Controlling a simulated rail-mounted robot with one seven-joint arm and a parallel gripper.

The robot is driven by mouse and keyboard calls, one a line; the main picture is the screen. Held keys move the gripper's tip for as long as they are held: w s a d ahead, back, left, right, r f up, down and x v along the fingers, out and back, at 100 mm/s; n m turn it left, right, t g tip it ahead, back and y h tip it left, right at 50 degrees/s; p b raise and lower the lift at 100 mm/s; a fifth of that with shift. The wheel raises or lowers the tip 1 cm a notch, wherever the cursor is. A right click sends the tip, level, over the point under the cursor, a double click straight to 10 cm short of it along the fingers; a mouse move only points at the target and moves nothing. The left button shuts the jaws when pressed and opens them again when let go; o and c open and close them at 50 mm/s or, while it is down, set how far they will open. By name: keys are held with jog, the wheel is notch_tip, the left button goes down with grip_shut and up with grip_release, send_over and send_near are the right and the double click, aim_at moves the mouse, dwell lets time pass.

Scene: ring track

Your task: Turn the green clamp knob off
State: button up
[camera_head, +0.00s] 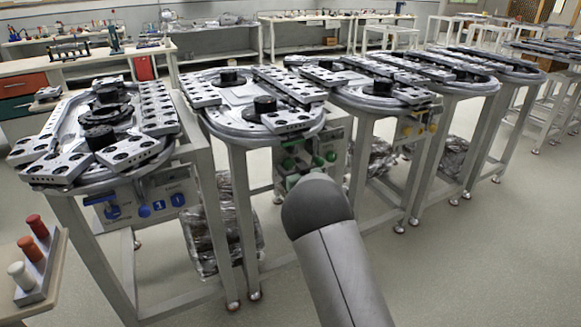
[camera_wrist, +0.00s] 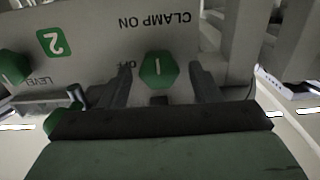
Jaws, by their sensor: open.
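The green clamp knob (camera_wrist: 158,70) is a hexagonal knob with a short white mark along its middle. It sits on a grey panel (camera_wrist: 100,22) whose lettering appears upside down in the wrist view. "CLAMP ON" shows above the knob, and "OFF" shows beside it, partly covered by a finger. My gripper (camera_wrist: 160,78) is open, with one finger to each side of the knob. Gaps show between the fingers and the knob, so no grip shows.
Other green knobs (camera_wrist: 13,67) and a green "2" label (camera_wrist: 53,41) are on the same panel. A blue-marked panel (camera_head: 145,198) is on the table to the left. A rack with red and white pegs (camera_head: 38,264) stands at the lower left. Floor is clear at right.

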jog(key=shift+w, duration=0.1)
jog(key=c, duration=1)
jog(key=shift+f+n+b, duration=0.1)
jog(key=shift+n+b, duration=0.2)
jog(key=shift+b, duration=0.15)
jog(key=n+b, duration=0.2)
jog(key=b, duration=0.1)
jog(key=shift+f+n, duration=0.15)
jog(key=shift+n, duration=0.15)
jog(key=n+b, duration=0.6)
jog(key=b, duration=0.1)
jog(key=shift+a+f, duration=0.1)
jog(key=shift+f, duration=0.05)
jog(key=n+b, duration=0.5)
jog(key=b, duration=0.1)
jog(key=shift+n, duration=0.4)
jog(key=shift+n+b, duration=1.2)
jog(key=shift+n, duration=0.2)
